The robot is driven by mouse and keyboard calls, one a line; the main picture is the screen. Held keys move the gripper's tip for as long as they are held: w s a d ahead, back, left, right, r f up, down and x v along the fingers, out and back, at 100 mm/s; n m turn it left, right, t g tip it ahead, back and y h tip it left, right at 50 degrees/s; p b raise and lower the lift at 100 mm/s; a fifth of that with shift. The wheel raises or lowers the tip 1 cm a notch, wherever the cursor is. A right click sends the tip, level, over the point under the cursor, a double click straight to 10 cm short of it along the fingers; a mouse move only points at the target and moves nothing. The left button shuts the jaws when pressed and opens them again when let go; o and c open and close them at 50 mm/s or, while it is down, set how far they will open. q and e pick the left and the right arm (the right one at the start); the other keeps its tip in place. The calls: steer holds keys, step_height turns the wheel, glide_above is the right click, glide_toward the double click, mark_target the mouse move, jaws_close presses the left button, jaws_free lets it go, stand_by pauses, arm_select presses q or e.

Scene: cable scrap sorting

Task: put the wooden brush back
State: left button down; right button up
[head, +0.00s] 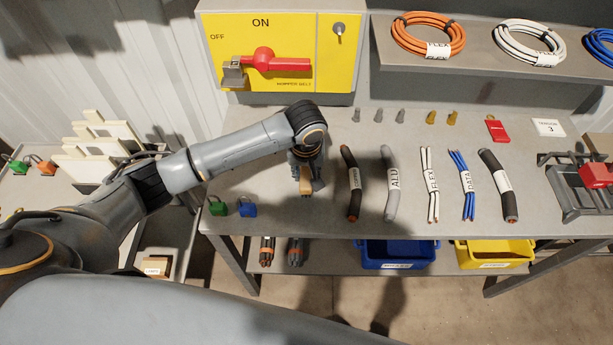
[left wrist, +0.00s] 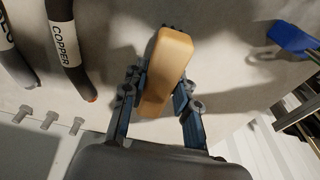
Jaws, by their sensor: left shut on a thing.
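The wooden brush (head: 306,188) is a small tan block between the fingers of my left gripper (head: 306,178), at the left-middle of the grey workbench. In the left wrist view the brush (left wrist: 168,62) lies lengthwise between the two blue-edged fingers of the left gripper (left wrist: 162,98), which is shut on it. Dark bristle tips show at its far end. The brush is over the bench top; whether it touches the surface I cannot tell. My right gripper is not in view.
A dark cable piece (head: 352,184) labelled copper lies just right of the gripper, with several more cable pieces beyond. Green (head: 217,206) and blue (head: 247,207) padlocks lie left of it. A yellow switch panel (head: 225,68) stands behind. Blue (head: 398,255) and yellow (head: 493,255) bins sit below.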

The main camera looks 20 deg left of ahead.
mark_target(306, 178)
arm_select(q)
step_height(306, 178, down, 2)
steer(key=shift+f, duration=0.45)
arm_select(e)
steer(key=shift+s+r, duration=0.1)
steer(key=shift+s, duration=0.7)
arm_select(q)
steer(key=c, duration=1)
jaws_free()
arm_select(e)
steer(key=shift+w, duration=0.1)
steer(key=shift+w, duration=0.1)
arm_select(q)
steer(key=shift+r, duration=0.25)
steer(key=r, duration=0.3)
steer(key=s+r, duration=0.1)
steer(key=r, duration=0.7)
steer(key=shift+s+d+r+b, duration=0.25)
steer(key=shift+s+b, duration=0.1)
steer(key=shift+b, duration=0.05)
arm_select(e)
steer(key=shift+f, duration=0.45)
